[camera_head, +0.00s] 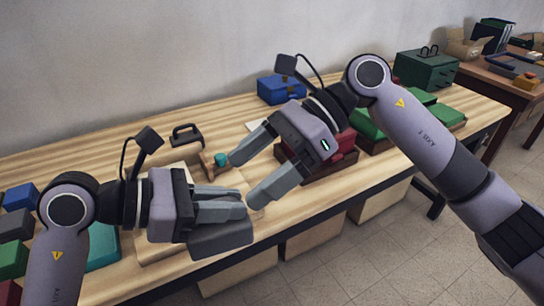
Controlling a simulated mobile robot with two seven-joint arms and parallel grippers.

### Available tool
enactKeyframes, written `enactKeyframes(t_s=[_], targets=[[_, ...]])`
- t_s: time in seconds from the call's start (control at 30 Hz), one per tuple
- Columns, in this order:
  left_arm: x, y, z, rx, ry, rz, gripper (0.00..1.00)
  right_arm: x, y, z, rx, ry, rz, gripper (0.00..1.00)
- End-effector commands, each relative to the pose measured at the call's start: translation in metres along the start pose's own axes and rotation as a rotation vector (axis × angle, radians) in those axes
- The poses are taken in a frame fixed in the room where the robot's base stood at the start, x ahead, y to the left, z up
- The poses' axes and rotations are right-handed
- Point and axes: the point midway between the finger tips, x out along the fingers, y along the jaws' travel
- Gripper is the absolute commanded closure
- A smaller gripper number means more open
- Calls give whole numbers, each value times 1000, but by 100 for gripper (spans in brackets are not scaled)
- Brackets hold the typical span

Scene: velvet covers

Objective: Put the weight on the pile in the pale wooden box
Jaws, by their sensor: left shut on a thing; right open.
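My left gripper (240,208) is shut on a grey slab (222,240), low over the front middle of the table. A pale wooden box (160,256) shows partly under and behind my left gripper; my gripper hides most of it, and I cannot see the pile inside. A dark object with a loop handle (187,134), which looks like the weight, stands at the back of the table, behind my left gripper. My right gripper (239,183) is open, fingers pointing left and down, with nothing visible between them. It is right of the dark object and apart from it.
A small brown and teal object (214,162) stands near my right fingertip. A blue box (281,89) is at the back. A dark brown tray with red pieces (333,164) lies behind my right gripper. Green pieces (440,114) lie right, coloured blocks (14,226) left.

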Motion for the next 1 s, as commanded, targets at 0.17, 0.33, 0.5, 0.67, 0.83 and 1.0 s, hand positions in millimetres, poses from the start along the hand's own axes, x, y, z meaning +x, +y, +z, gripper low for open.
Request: enactKeyframes(t_s=[0.17, 0.33, 0.5, 0.67, 0.83, 1.0], targets=[[-1, 0, 4, 5, -11, 3, 100, -19, -5, -7, -79, 178, -23, 6], [-1, 0, 4, 5, -11, 3, 100, -22, -7, -11, -100, 238, -28, 6], [-1, 0, 4, 5, -11, 3, 100, -4, -7, -15, -101, 240, -24, 6], [-1, 0, 4, 5, -11, 3, 100, 27, -8, -22, -100, 238, -24, 6], [-1, 0, 4, 5, -11, 3, 100, 58, -9, -30, -100, 237, -25, 6], [-1, 0, 4, 5, -11, 3, 100, 80, -11, -35, -99, 237, -26, 6]])
